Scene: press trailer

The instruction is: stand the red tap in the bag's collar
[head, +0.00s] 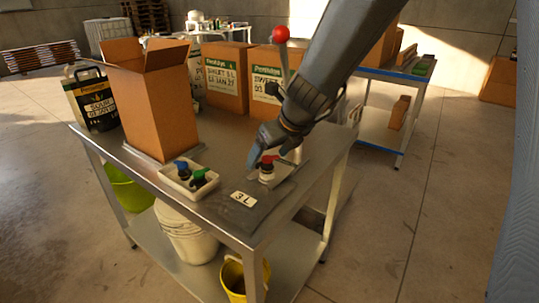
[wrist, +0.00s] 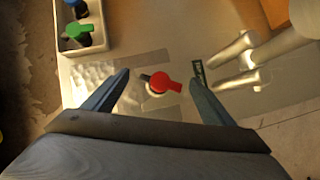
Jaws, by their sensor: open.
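The red tap (head: 268,162) stands upright at the white collar (head: 266,178) of the grey bag (head: 240,212), which lies flat on the metal table with a "3 L" label. In the wrist view the red tap (wrist: 165,85) is seen from above, its handle pointing right and a dark spout pointing left. My gripper (head: 275,157) is open, one finger on each side of the tap. In the wrist view a gap shows between the tap and each finger of my gripper (wrist: 161,78). How deep the tap sits is hidden.
A white tray (head: 174,184) with a blue tap (head: 181,165) and a green tap (head: 198,178) is left of the bag. An open cardboard box (head: 155,105) stands behind it. A metal lever with a red ball (head: 281,34) rises behind my gripper, close to my arm.

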